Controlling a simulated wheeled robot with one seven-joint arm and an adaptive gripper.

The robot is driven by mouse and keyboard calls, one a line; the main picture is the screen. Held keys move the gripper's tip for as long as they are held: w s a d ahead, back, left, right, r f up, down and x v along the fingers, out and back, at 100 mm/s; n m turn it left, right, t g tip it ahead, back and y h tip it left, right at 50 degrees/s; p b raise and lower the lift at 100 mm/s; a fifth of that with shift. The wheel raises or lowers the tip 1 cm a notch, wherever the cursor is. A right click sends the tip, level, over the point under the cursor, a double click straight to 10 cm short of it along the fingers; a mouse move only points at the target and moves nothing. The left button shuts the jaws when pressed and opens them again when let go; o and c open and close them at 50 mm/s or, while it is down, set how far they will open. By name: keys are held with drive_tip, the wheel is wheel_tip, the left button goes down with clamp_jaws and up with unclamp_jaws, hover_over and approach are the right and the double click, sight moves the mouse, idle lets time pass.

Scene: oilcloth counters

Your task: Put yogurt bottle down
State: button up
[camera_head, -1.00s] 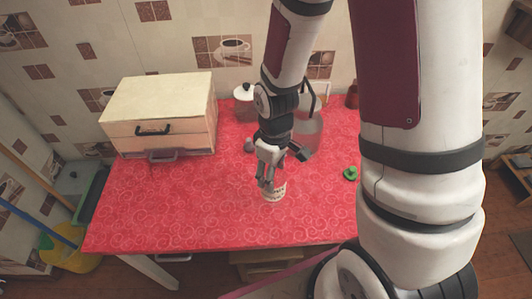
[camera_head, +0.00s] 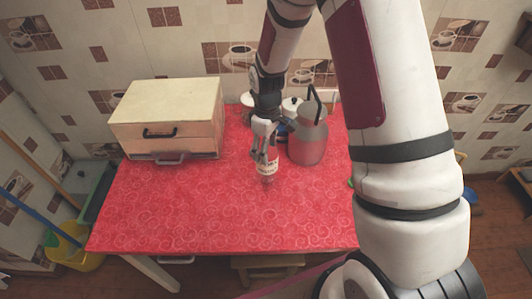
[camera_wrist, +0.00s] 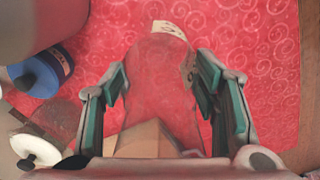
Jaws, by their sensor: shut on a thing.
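The yogurt bottle (camera_head: 268,168) is see-through with a pale label band and is in my gripper (camera_head: 266,152) over the red counter cloth in the head view. My gripper is shut on it. In the wrist view the bottle (camera_wrist: 160,75) lies between the two green-padded fingers of my gripper (camera_wrist: 160,85), its pale label (camera_wrist: 172,28) at the top edge. The bottle looks about upright in the head view. I cannot tell whether its base touches the red counter (camera_head: 200,205).
A blue-capped item (camera_wrist: 42,75) and a white lid (camera_wrist: 35,150) show in the wrist view. A wooden drawer box (camera_head: 165,118) stands at left. The counter's front and left-middle are clear.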

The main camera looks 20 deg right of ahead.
drive_tip(key=shift+w+f+p, duration=0.2)
drive_tip(key=shift+w+f, duration=0.05)
drive_tip(key=shift+f, duration=0.65)
drive_tip(key=shift+w+f+p, duration=0.15)
drive_tip(key=shift+w+f, duration=0.1)
drive_tip(key=shift+f, duration=0.75)
drive_tip(key=o, duration=1.3)
drive_tip(key=shift+o, duration=1.4)
